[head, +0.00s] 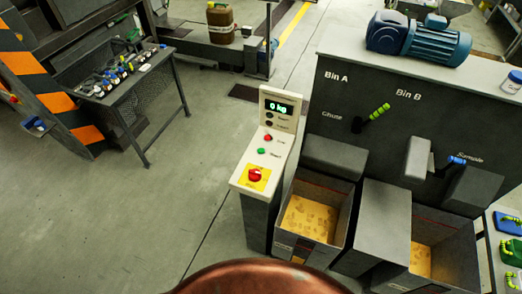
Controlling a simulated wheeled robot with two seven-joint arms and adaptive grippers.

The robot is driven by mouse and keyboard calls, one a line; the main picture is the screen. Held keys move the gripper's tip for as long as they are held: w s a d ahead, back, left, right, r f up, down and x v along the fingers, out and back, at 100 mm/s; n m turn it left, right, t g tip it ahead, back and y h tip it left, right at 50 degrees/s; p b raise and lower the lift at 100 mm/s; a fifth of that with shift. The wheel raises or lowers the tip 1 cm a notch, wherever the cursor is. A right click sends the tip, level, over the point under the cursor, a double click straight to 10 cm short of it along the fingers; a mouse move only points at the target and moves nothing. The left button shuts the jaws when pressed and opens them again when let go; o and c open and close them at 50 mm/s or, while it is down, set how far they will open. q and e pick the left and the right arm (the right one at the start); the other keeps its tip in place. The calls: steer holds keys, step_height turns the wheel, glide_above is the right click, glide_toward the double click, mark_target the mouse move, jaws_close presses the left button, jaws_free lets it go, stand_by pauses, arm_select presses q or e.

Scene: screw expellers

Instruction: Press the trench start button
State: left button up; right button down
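A pale control panel (265,146) stands upright on a dark post left of the bins. Its upper part has a green display (279,107) reading 0 kg, with small dark buttons below it. Lower down are a small red button (268,138) and a small green button (261,151). A large red emergency-type knob (255,175) sits on a yellow square on the sloped lower part. The small labels are too blurred to read, so I cannot tell which button is marked trench start. Neither of my grippers is in view.
Bin A (313,218) and Bin B (421,257) hold yellowish material, right of the panel. A green-handled lever (378,112) and a blue-handled lever (457,160) are above them. A blue motor (420,40) sits on top. A dark table (117,86) stands left; floor between is clear.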

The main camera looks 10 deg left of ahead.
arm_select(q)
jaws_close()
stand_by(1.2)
